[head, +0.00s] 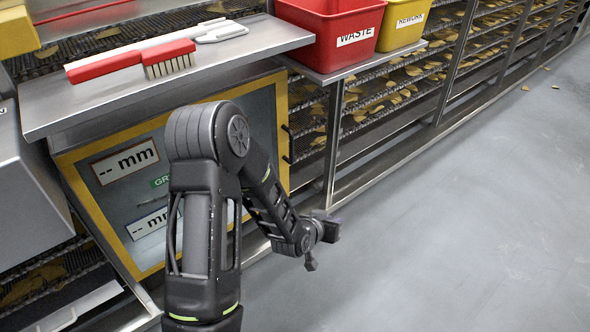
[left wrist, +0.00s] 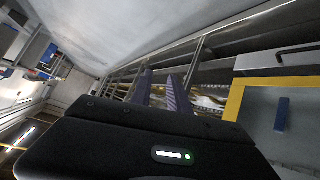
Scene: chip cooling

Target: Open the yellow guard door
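The yellow guard door (head: 128,205) is a clear panel in a yellow frame below the steel shelf, and it looks closed. My left arm hides part of it. In the left wrist view the door's yellow frame (left wrist: 236,101) is at the right, with a blue handle (left wrist: 281,115) on the pane. My left gripper (head: 321,246) is to the right of the door, over the floor in the picture and apart from the door. In the left wrist view its two fingers (left wrist: 160,76) stand apart with nothing between them. My right gripper is not in view.
The steel shelf (head: 50,108) juts out above the door and holds a red-handled brush (head: 130,62) and a scraper (head: 218,31). A red WASTE bin (head: 325,38) and a yellow REWORK bin (head: 402,25) stand to the right. The grey floor (head: 450,220) is mostly clear.

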